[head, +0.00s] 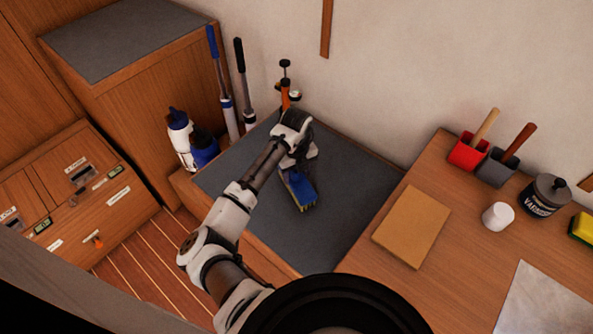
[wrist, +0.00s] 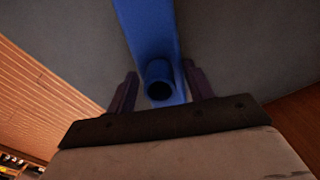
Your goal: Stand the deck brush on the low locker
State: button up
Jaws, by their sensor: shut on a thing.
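The deck brush (head: 299,189) has a blue block with yellowish bristles showing at its lower edge. It is at the middle of the grey top of the low locker (head: 350,190). My gripper (head: 291,168) is over the brush, shut on it. In the wrist view the blue brush (wrist: 148,28) runs between the fingers, with a round blue socket between the fingertips of my gripper (wrist: 160,78). The bristles look turned down. I cannot tell whether they touch the locker top.
Blue and black-handled poles (head: 221,85), a white bottle (head: 181,138) and an orange tool (head: 286,88) stand behind. A tall locker (head: 125,40) rises at left. The wooden bench at right holds a tan board (head: 412,227) and cups. The locker top around the brush is clear.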

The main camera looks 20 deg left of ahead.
jog(key=shift+f, duration=0.2)
jog(key=o, duration=0.9)
jog(key=shift+o, duration=0.2)
jog(key=shift+r, duration=0.1)
notch_tip(320, 180, up, 12)
jog(key=b, duration=0.3)
jog(key=shift+r, duration=0.2)
